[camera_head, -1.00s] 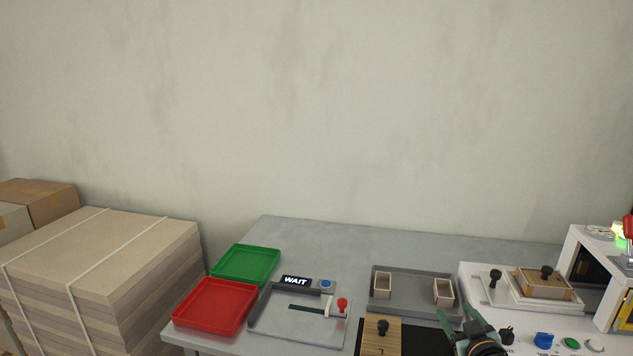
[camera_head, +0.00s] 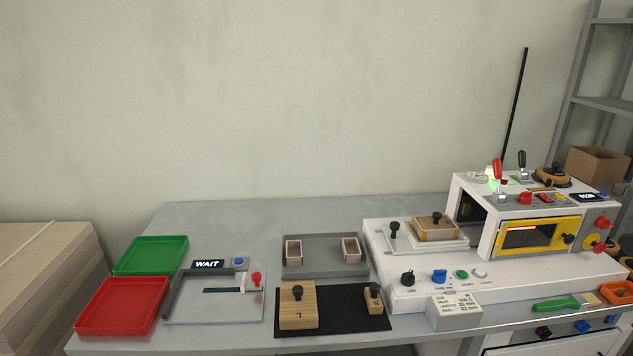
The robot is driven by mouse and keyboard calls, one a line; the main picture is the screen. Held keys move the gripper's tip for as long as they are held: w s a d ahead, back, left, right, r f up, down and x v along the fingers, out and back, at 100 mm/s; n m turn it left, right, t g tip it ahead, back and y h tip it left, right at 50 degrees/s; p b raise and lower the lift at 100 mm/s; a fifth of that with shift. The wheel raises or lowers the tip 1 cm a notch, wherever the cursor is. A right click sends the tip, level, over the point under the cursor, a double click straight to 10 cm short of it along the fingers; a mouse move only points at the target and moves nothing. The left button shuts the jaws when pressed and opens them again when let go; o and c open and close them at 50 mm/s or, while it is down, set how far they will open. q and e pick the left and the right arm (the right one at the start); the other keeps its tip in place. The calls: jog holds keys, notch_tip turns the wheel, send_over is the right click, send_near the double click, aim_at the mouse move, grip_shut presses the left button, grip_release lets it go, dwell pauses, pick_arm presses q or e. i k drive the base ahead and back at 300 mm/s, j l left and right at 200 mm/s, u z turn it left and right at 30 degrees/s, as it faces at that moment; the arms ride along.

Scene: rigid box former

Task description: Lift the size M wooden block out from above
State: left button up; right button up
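A wooden block with a black knob (camera_head: 435,218) sits inside a light wooden box (camera_head: 434,233) on the white tray plate (camera_head: 400,246) at the left of the white machine. No letter is readable on this block. A wooden block marked L (camera_head: 298,310) and a smaller one marked S (camera_head: 374,303) stand on the black mat (camera_head: 340,318), with a bare space between them. Neither of my grippers shows now.
The white machine (camera_head: 590,270) has a yellow-framed window and several knobs. A grey tray (camera_head: 325,268) holds two small open boxes. Green (camera_head: 150,254) and red (camera_head: 122,304) trays and a grey WAIT fixture (camera_head: 215,303) stand left. The table behind the grey tray is clear.

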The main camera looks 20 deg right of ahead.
aim_at(437, 222)
jog(key=z, duration=1.25)
jog(key=i+l, duration=0.15)
jog(key=l, duration=0.2)
jog(key=i+l, duration=0.2)
jog(key=l, duration=0.15)
jog(key=i+l, duration=0.15)
jog(key=l, duration=0.2)
jog(key=i+l, duration=0.2)
jog(key=l, duration=0.15)
